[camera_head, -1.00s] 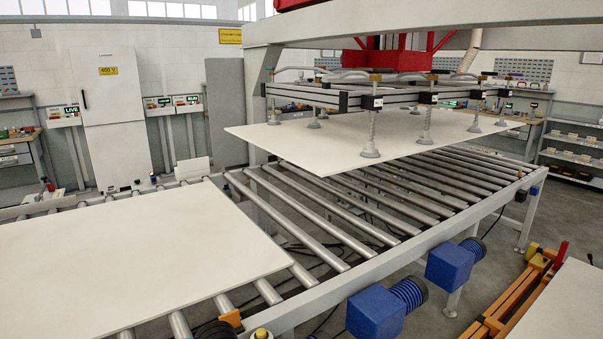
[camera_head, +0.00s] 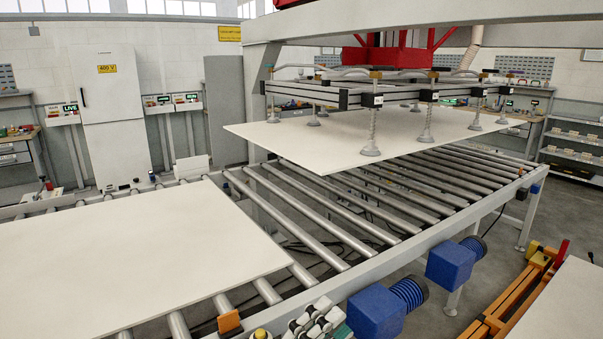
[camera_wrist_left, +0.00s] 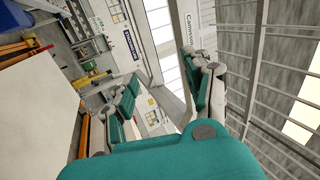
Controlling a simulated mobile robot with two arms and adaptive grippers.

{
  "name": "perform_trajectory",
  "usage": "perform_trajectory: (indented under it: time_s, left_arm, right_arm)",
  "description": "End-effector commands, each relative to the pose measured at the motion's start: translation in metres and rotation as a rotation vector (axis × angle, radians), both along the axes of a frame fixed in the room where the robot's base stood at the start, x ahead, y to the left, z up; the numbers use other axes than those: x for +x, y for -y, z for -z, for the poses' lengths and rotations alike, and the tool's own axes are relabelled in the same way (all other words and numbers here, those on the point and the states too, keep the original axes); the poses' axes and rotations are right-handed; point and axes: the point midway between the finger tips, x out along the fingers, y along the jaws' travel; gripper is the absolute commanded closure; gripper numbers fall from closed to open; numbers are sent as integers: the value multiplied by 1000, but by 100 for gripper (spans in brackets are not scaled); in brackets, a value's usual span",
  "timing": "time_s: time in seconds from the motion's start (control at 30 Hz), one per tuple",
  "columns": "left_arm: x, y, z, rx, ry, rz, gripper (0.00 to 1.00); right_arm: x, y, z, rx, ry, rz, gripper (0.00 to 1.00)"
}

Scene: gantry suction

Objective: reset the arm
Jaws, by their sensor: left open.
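My left gripper (camera_head: 318,322) shows at the bottom edge of the head view, in front of the roller conveyor's near rail (camera_head: 345,283). Only its white, grey and teal upper parts show there. In the left wrist view its two teal-padded fingers (camera_wrist_left: 163,85) stand wide apart with nothing between them, so it is open and empty. My right gripper is not in view.
A white panel (camera_head: 130,255) lies on the rollers at left. Another panel (camera_head: 350,143) hangs under the suction frame (camera_head: 372,98) above the conveyor. Blue motors (camera_head: 376,313) sit beside the near rail, close to my left gripper. An orange rack (camera_head: 510,300) stands at right.

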Motion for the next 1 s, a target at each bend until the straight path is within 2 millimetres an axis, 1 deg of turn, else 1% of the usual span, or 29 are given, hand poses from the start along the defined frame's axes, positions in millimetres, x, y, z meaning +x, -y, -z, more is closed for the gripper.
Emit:
perform_trajectory:
  time_s: [0.03, 0.07, 0.1, 0.17, 0.2, 0.27, 0.3, 0.37, 0.4, 0.47, 0.5, 0.57, 0.6, 0.67, 0.7, 0.77, 0.8, 0.97, 1.0]
  left_arm:
    - [16, -27, 2, -115, -126, -105, 49]
    - [26, -45, 5, -177, -200, -169, 49]
    - [37, -69, 15, -255, -303, -253, 49]
    - [48, -105, 37, -358, -467, -378, 49]
    - [51, -128, 57, -419, -581, -460, 49]
    - [49, -160, 91, -497, -753, -577, 49]
    - [44, -178, 115, -539, -865, -649, 49]
    - [28, -201, 152, -589, -1034, -750, 49]
    - [15, -213, 176, -613, -1142, -812, 49]
    - [-8, -226, 206, -639, -1292, -890, 49]
    - [-24, -232, 223, -648, -1380, -935, 49]
    - [-48, -239, 244, -656, -1500, -990, 49]
    - [-63, -242, 255, -658, -1571, -1021, 49]
    - [-84, -245, 270, -657, -1669, -1061, 49]
    - [-99, -246, 278, -654, -1731, -1085, 49]
    - [-120, -247, 288, -648, -1816, -1117, 49]
    - [-133, -247, 293, -641, -1870, -1135, 49]
    - [-186, -247, 309, -606, -2076, -1199, 49]
    - [-180, -246, 321, -601, -2073, -1200, 49]
  right_arm:
    - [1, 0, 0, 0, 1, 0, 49]
    - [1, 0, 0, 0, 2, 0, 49]
    - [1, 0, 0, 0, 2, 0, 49]
    - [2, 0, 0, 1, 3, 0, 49]
    - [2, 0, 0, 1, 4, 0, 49]
    - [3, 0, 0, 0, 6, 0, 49]
    - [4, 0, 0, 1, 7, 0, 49]
    - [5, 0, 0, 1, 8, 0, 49]
    - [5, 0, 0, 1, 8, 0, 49]
    - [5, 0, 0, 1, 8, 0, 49]
    - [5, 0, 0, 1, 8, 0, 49]
    - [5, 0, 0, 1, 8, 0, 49]
    - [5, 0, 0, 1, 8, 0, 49]
    - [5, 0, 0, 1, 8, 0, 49]
    - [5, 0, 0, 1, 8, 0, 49]
    - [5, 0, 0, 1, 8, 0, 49]
    - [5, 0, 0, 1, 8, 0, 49]
    - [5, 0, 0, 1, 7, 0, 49]
    - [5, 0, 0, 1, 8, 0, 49]
